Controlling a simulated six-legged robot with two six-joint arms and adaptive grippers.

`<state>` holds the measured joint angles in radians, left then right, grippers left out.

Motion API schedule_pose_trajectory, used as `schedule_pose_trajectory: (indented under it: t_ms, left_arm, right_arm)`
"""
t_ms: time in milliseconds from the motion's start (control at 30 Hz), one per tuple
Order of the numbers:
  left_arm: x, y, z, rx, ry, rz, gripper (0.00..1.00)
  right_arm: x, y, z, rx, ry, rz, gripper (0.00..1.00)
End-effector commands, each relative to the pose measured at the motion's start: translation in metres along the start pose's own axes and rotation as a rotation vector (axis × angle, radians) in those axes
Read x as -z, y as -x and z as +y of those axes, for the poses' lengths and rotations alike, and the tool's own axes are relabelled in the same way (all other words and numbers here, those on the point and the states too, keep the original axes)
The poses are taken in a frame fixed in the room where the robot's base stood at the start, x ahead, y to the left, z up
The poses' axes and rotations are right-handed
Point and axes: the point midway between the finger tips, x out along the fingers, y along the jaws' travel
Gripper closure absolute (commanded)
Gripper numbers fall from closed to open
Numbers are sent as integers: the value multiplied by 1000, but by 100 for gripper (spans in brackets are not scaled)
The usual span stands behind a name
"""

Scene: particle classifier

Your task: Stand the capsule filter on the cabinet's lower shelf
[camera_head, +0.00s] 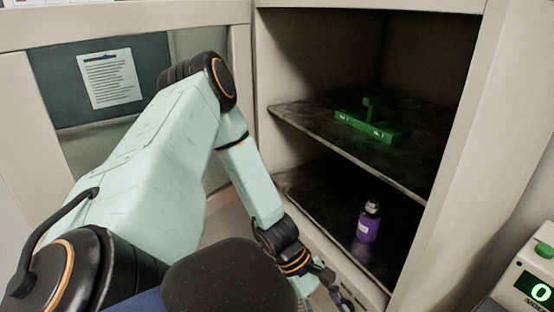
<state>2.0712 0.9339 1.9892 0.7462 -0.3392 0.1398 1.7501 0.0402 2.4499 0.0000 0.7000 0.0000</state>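A small purple cylinder with a pale label and a grey top (368,221), which I take to be the capsule filter, stands upright on the cabinet's lower shelf (310,190). Nothing touches it. My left gripper (338,290) is low in front of the cabinet, below and to the left of the purple cylinder and apart from it. Its fingers are small and partly cut off by the bottom edge, so I cannot tell whether they are open. My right gripper is out of view.
A green holder (372,127) sits on the upper shelf (300,122). The cabinet's open door (240,75) is at left, its right side wall (470,150) at right. A device with a green "0" display (535,288) is at lower right. The lower shelf's left part looks clear.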

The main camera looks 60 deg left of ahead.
Motion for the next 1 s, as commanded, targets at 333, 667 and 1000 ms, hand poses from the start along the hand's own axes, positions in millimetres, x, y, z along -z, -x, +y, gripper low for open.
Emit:
schedule_pose_trajectory:
  t_ms: [333, 667, 1000]
  left_arm:
    - [39, -24, -131, 519, -784, 422, 48]
    - [22, -32, -180, 683, -1472, 431, 48]
    - [13, -35, -187, 680, -1583, 406, 48]
  right_arm:
    - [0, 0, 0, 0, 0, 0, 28]
    - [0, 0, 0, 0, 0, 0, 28]
    - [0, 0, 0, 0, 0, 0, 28]
